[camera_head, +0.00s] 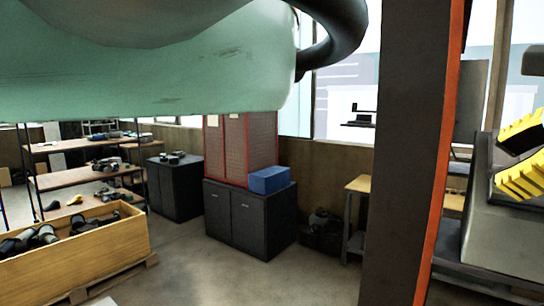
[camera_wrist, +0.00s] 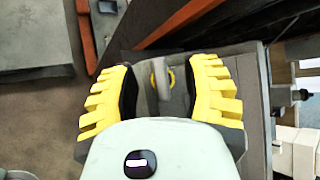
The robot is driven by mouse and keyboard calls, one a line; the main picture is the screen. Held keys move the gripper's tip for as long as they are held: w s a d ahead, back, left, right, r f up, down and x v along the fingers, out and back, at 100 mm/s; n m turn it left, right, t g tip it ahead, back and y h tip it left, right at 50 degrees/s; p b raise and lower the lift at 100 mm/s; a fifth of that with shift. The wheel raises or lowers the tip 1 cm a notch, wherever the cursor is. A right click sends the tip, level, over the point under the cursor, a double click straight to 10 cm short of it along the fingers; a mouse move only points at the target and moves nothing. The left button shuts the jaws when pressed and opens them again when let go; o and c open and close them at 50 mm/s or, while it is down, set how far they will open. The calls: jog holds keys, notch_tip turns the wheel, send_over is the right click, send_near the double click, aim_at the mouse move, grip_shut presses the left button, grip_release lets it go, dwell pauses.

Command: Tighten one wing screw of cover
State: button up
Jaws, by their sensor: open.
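My gripper (camera_wrist: 162,78) is open, with its yellow stepped fingers spread to either side in the wrist view. Between them, a small grey upright piece with yellow around its base, which looks like a wing screw (camera_wrist: 161,75), stands on a grey panel. The fingers appear apart from it, with a gap on both sides. The grey panel, apparently the cover (camera_wrist: 250,68), lies behind the fingers and is partly hidden by them. In the head view, my gripper (camera_head: 522,160) shows at the right edge, above a dark grey sloping surface; no screw is visible there.
A dark pillar with an orange edge (camera_head: 432,150) stands left of my gripper in the head view. A wooden crate (camera_head: 85,260) of parts, black cabinets (camera_head: 248,222) and shelves are farther left. Open floor (camera_head: 200,275) lies between crate and pillar.

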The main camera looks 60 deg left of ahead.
jog(key=shift+w+a+f, duration=0.15)
jog(key=shift+w+f, duration=0.2)
jog(key=shift+f, duration=0.1)
jog(key=shift+o, duration=0.3)
grip_shut()
jog(key=shift+f+m+t+b, duration=0.4)
jog(key=shift+m+b, duration=0.2)
jog(key=shift+b, duration=0.45)
jog(key=shift+r+m+t+b, duration=0.1)
jog(key=shift+m+t+b, duration=0.7)
jog(key=shift+m, duration=0.3)
jog(key=shift+r+m, duration=0.25)
jog(key=shift+m, duration=0.45)
jog(key=shift+t+b, duration=0.3)
